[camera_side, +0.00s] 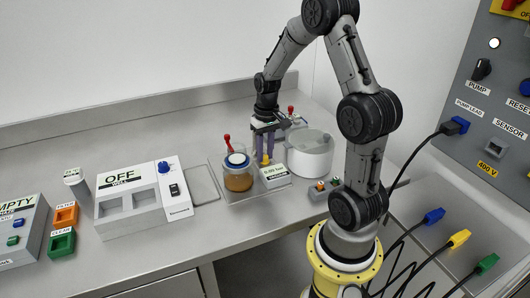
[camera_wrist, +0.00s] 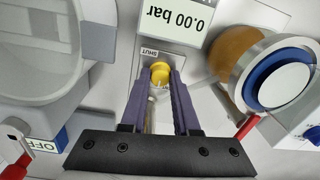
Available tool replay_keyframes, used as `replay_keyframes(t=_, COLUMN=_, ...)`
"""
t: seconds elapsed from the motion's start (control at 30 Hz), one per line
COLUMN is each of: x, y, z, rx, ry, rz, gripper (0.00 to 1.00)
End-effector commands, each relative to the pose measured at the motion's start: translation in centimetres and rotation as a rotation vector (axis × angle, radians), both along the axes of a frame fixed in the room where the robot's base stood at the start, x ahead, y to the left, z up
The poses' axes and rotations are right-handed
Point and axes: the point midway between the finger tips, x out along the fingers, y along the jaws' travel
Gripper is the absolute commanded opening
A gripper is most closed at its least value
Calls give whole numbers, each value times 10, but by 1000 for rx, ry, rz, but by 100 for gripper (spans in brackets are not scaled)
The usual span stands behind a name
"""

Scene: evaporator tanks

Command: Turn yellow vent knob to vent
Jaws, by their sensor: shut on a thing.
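The yellow vent knob (camera_wrist: 160,71) sits between my gripper's fingertips in the wrist view. It also shows as a small yellow piece (camera_side: 265,159) under the fingers in the side view. My gripper (camera_wrist: 159,80) points down with its purple fingers closed on the knob's sides; in the side view the gripper (camera_side: 267,150) stands over the knob. A "SHUT" label (camera_wrist: 152,51) lies beside the knob. Another label is partly covered by the knob and fingers. The knob's exact pointing direction is hard to tell.
A display reading 0.00 bar (camera_side: 274,171) stands close to the knob. A jar of brown liquid (camera_side: 238,180) with a blue and white top and a red-handled valve (camera_side: 227,141) is left of my gripper. A white round tank (camera_side: 311,155) is close on the right.

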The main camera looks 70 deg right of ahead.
Motion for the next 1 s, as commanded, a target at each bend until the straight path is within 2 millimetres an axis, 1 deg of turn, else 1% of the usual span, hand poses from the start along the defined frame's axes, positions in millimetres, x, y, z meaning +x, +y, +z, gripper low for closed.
replay_keyframes(t=0.2, x=1, y=0, z=2, rx=-2, ry=-2, rz=28, gripper=0)
replay_keyframes(t=0.57, x=1, y=0, z=2, rx=-2, ry=-3, rz=29, gripper=0)
replay_keyframes(t=0.6, x=1, y=0, z=2, rx=-2, ry=-3, rz=29, gripper=36)
replay_keyframes(t=0.73, x=1, y=0, z=1, rx=-2, ry=-2, rz=29, gripper=59)
replay_keyframes(t=1.0, x=0, y=0, z=1, rx=-1, ry=-1, rz=28, gripper=59)
